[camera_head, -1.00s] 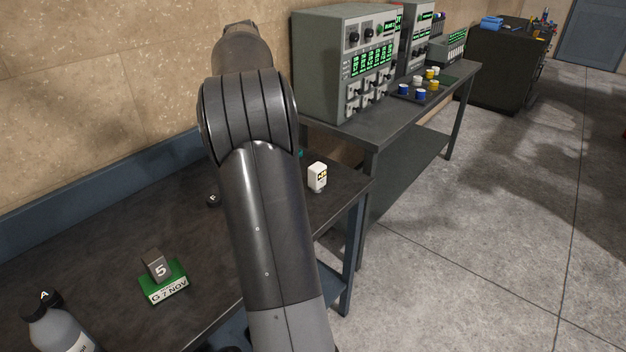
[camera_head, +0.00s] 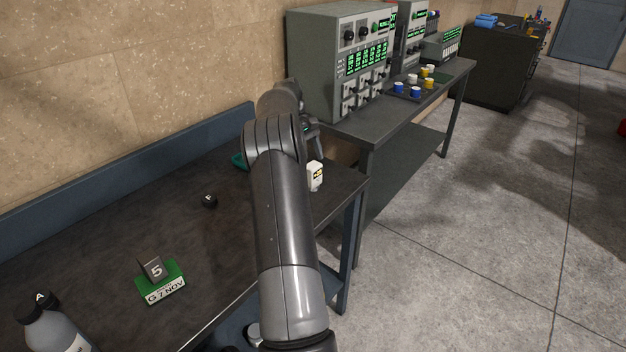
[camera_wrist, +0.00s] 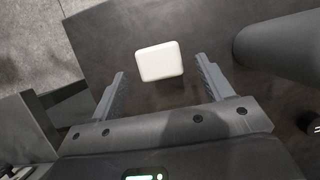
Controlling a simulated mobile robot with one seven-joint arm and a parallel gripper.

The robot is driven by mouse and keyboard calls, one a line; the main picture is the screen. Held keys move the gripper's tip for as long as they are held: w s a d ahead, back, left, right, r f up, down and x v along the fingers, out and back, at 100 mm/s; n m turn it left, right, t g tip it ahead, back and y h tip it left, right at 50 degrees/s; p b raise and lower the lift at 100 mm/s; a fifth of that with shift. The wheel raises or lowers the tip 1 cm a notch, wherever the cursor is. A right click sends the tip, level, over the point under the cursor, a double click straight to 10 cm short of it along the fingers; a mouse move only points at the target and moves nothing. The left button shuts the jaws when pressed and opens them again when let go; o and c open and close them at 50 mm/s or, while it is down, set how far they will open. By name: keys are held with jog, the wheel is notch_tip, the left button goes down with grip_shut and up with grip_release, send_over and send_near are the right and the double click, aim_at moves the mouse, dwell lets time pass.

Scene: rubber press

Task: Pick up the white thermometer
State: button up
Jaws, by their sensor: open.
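The white thermometer (camera_head: 315,175) stands upright near the right end of the dark table, with a small dark and yellow display on its front. In the wrist view its plain white top (camera_wrist: 160,61) lies just beyond the fingertips, about midway between them. My gripper (camera_wrist: 160,78) is open and empty, with one finger on each side of the thermometer's line and apart from it. In the head view my gripper (camera_head: 315,135) shows partly behind my arm, above and behind the thermometer.
On the dark table (camera_head: 100,240) are a green block calendar (camera_head: 162,285), a small black object (camera_head: 209,201), a teal item (camera_head: 239,161) partly behind my arm, and a grey bottle (camera_head: 55,330). A grey instrument cabinet (camera_head: 320,75) stands close behind on the adjoining bench.

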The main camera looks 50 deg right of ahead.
aim_at(318, 186)
jog(key=shift+x, duration=3.5)
jog(key=shift+w+f, duration=0.1)
jog(key=shift+w, duration=0.05)
jog(key=shift+c, duration=0.4)
jog(key=c, duration=1.2)
